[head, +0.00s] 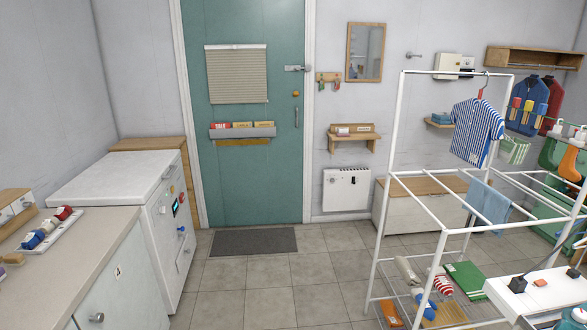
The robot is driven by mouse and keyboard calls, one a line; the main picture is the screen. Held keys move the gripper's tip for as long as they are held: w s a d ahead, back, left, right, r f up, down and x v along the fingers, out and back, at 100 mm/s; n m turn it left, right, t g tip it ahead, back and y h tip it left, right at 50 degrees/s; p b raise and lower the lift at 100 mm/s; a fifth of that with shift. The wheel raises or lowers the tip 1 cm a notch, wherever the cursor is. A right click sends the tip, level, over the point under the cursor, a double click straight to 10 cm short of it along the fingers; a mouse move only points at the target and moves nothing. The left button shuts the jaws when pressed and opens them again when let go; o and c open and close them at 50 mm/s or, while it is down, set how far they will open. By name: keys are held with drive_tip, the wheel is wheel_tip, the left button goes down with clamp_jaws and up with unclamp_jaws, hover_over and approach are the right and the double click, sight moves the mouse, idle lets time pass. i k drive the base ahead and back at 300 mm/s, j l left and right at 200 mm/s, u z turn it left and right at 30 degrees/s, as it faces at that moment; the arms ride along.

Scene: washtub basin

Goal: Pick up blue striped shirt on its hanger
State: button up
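The blue striped shirt (474,132) hangs on the right side of the head view. Its hanger hook (485,82) is over the top bar of the white drying rack (397,130). A small red spot shows at its collar. The shirt hangs turned at an angle, clear of the floor. Most of the hanger is hidden inside it. My gripper is not in view.
A green striped cloth (513,150) and a blue towel (490,202) hang near the shirt. Rolls and folded things lie on the rack's lower shelf (455,316). A white washing machine (120,205) and counter (75,238) stand left.

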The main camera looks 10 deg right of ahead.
sight(477, 123)
drive_tip(key=i, duration=0.7)
drive_tip(key=i+j+z, duration=0.1)
drive_tip(key=i, duration=0.6)
